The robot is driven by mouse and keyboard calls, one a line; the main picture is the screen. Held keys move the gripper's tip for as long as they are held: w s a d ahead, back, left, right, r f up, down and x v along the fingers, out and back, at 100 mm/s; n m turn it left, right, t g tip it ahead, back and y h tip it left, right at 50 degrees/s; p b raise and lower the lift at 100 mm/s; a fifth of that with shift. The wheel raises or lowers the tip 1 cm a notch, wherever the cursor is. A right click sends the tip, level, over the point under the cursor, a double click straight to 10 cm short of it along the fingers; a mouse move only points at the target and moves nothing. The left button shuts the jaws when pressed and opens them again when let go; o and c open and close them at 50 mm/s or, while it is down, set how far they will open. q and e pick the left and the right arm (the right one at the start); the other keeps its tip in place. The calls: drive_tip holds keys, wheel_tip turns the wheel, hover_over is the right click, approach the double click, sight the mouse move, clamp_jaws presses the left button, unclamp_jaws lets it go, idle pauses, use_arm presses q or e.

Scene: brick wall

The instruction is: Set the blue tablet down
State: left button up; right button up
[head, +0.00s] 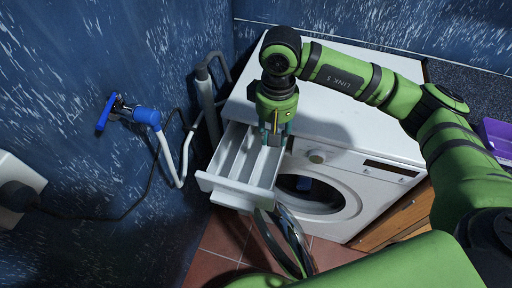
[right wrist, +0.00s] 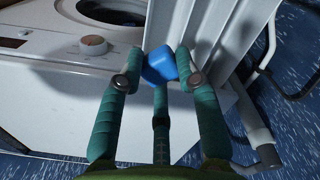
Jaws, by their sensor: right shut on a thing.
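My right gripper (head: 272,132) points down over the open white detergent drawer (head: 234,189), close to the washing machine's front. In the right wrist view, the right gripper (right wrist: 159,56) has its teal fingers shut on the blue tablet (right wrist: 159,66), a small block held at the fingertips. The drawer's compartments (right wrist: 207,30) show behind and to the right of the tablet. In the head view the fingers hide the tablet. I cannot tell whether the tablet touches the drawer. My left gripper is not in view.
The white washing machine (head: 338,122) has a round door (head: 283,240) standing open below the drawer. Something blue (head: 304,184) shows inside the drum. A blue-ended hose (head: 146,117) hangs on the left wall. A purple container (head: 495,133) sits on the counter at right.

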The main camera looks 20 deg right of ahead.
drive_tip(key=a+f, duration=0.1)
drive_tip(key=f, duration=0.1)
drive_tip(key=a+f+p, duration=0.1)
drive_tip(key=f, duration=0.1)
drive_tip(key=a+f+p, duration=0.1)
drive_tip(key=a+f, duration=0.1)
drive_tip(key=shift+a+f, duration=0.1)
drive_tip(key=shift+f, duration=0.15)
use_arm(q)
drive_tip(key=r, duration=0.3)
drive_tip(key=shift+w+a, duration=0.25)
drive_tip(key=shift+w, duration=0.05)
use_arm(e)
drive_tip(key=shift+f, duration=0.1)
drive_tip(key=shift+f+b, duration=0.6)
drive_tip(key=shift+b, duration=0.2)
drive_tip(key=o, duration=0.9)
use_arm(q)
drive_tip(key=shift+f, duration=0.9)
use_arm(e)
drive_tip(key=shift+o, duration=0.2)
